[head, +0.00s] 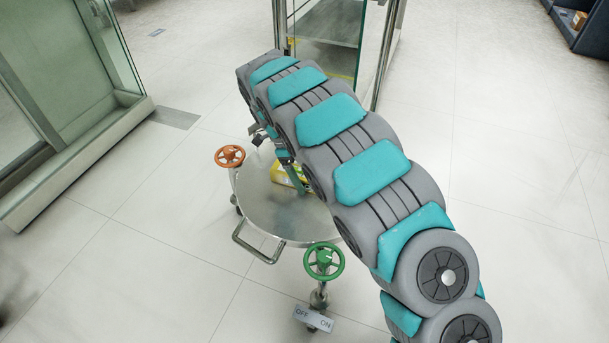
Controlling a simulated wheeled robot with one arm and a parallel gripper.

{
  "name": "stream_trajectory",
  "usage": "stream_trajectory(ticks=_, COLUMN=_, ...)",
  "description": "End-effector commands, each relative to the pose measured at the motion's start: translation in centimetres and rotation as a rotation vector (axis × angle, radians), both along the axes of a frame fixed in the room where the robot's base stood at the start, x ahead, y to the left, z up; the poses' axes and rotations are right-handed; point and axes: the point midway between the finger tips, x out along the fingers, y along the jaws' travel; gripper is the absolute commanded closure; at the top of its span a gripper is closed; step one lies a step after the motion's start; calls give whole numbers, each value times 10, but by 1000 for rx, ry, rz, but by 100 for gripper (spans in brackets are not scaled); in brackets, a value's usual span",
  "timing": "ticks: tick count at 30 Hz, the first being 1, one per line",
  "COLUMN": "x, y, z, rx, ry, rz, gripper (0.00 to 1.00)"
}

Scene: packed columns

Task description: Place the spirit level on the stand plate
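A yellow object (284,174), which looks like the spirit level, shows on or just above a round grey metal plate (265,215), which looks like the stand plate. My arm hides its right part, and I cannot tell whether it touches the plate. My gripper (284,158) is at the far end of my arm, close to the yellow object and over the plate's back part. The arm links hide most of it. I cannot see its fingertips clearly, nor whether they hold the yellow object.
An orange handwheel (229,156) stands at the plate's left back edge, a green handwheel (324,261) at its front. A metal handle (257,245) juts from the front left. An OFF/ON sign (314,319) sits below. Glass cabinets (65,100) stand left and behind.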

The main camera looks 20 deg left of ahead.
Motion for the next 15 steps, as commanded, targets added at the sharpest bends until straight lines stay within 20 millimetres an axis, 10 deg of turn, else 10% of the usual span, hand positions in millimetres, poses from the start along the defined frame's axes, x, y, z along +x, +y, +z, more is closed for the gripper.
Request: stream_trajectory(ticks=15, x=0, y=5, z=13, rx=-1, ry=0, rz=0, gripper=8)
